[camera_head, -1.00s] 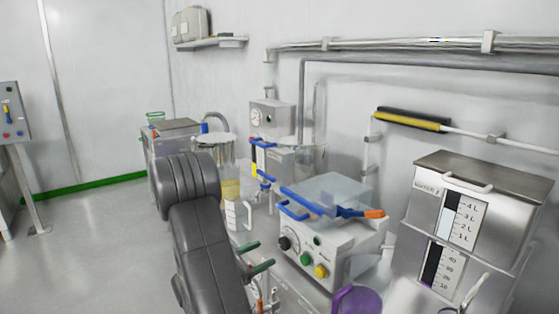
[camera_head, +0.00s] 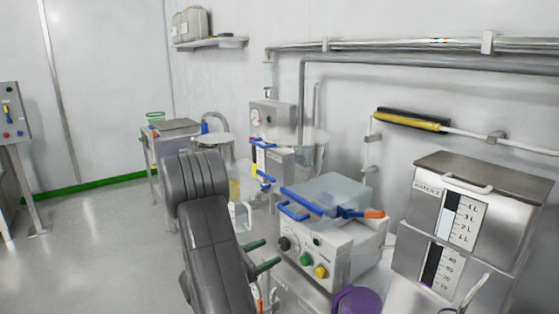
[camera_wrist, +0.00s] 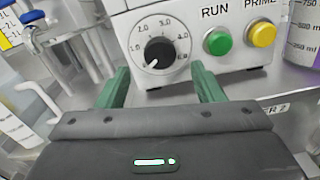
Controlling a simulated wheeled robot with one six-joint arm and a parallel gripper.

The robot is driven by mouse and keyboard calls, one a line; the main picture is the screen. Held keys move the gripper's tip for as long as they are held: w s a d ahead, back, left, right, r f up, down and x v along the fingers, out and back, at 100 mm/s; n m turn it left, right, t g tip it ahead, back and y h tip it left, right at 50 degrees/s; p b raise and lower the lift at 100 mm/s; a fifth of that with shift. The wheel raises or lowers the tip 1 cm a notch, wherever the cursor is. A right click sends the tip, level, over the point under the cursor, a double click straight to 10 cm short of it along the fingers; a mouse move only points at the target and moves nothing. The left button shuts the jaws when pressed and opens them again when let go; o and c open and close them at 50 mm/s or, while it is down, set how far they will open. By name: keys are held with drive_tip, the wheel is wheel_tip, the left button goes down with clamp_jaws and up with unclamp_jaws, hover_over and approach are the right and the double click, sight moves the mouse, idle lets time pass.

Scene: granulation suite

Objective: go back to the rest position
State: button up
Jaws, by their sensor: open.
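My gripper (camera_wrist: 160,88) shows in the wrist view with its two green fingers apart and nothing between them. Beyond the fingers is the front panel of a white machine (camera_wrist: 190,25), with a black dial (camera_wrist: 158,52), a green RUN button (camera_wrist: 217,41) and a yellow PRIME button (camera_wrist: 262,33). In the head view my gripper (camera_head: 262,256) shows as two green fingers beside my dark arm, to the left of and below the white machine (camera_head: 338,252). My arm hides part of the gripper and the bench behind it.
A purple container (camera_head: 356,300) stands in front of the machine. A steel water tank (camera_head: 475,185) with level scales stands at the right. Glassware (camera_head: 236,185) stands behind my arm. A control post (camera_head: 12,125) is at the far left. The floor (camera_head: 100,240) at the left is clear.

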sight(282, 245)
drive_tip(key=x, duration=0.6)
drive_tip(key=shift+s+p, duration=0.1)
drive_tip(key=shift+p, duration=0.2)
drive_tip(key=shift+f+m, duration=0.1)
drive_tip(key=shift+m, duration=0.3)
drive_tip(key=shift+a+m+b, duration=0.15)
drive_tip(key=shift+m+b, duration=0.25)
drive_tip(key=shift+m, duration=0.4)
drive_tip(key=m, duration=0.4)
drive_tip(key=shift+m, duration=0.4)
drive_tip(key=v, duration=0.5)
drive_tip(key=shift+b, duration=0.3)
drive_tip(key=shift+v, duration=0.85)
